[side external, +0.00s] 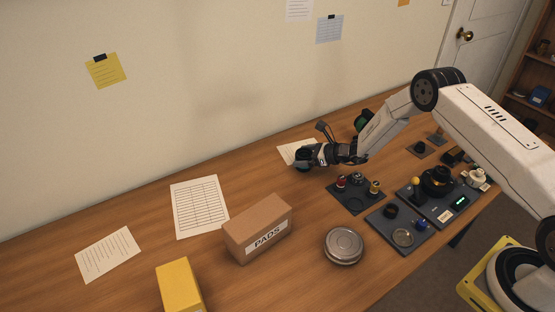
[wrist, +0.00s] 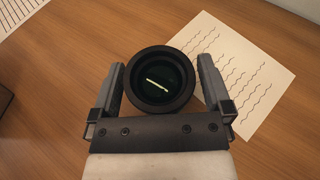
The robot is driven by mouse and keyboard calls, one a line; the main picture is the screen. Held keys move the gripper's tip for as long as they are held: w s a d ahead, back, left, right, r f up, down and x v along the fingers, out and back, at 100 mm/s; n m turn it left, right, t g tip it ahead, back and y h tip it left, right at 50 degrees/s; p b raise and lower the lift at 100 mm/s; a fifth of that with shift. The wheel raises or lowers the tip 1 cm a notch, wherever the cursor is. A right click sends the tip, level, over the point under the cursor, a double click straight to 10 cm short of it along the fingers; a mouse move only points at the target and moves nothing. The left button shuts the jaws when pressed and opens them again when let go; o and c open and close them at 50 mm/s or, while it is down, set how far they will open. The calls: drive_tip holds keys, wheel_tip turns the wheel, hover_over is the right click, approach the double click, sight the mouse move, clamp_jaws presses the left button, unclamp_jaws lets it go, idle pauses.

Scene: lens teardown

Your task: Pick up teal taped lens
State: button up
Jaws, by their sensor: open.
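A dark round lens (wrist: 161,80) stands on the wooden table between the two fingers of my gripper (wrist: 160,68) in the wrist view, seen from above. Its rim is black and its glass is dark with a bright streak. The fingers are open on either side of it; a thin gap shows at the right, and I cannot tell if the left finger touches. In the side view my gripper (side external: 312,153) is low over the table, around the dark, faintly teal lens (side external: 302,164). Its tape is not clearly visible.
A written sheet (wrist: 245,75) lies just right of the lens. In the side view, a green-ended object (side external: 361,121) stands behind my arm. Dark trays with small parts (side external: 358,201) lie right, a PADS box (side external: 258,232) and round tin (side external: 343,246) in front.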

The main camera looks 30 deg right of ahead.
sight(304, 153)
drive_tip(key=c, duration=1.2)
drive_tip(key=shift+r, duration=0.15)
drive_tip(key=shift+r, duration=1.6)
drive_tip(key=s+r, duration=0.3)
drive_tip(key=s, duration=0.1)
drive_tip(key=s+r, duration=0.3)
drive_tip(key=s, duration=0.2)
drive_tip(key=s+r, duration=0.3)
drive_tip(key=s, duration=0.2)
drive_tip(key=shift+a+r, duration=0.2)
drive_tip(key=shift+r, duration=0.1)
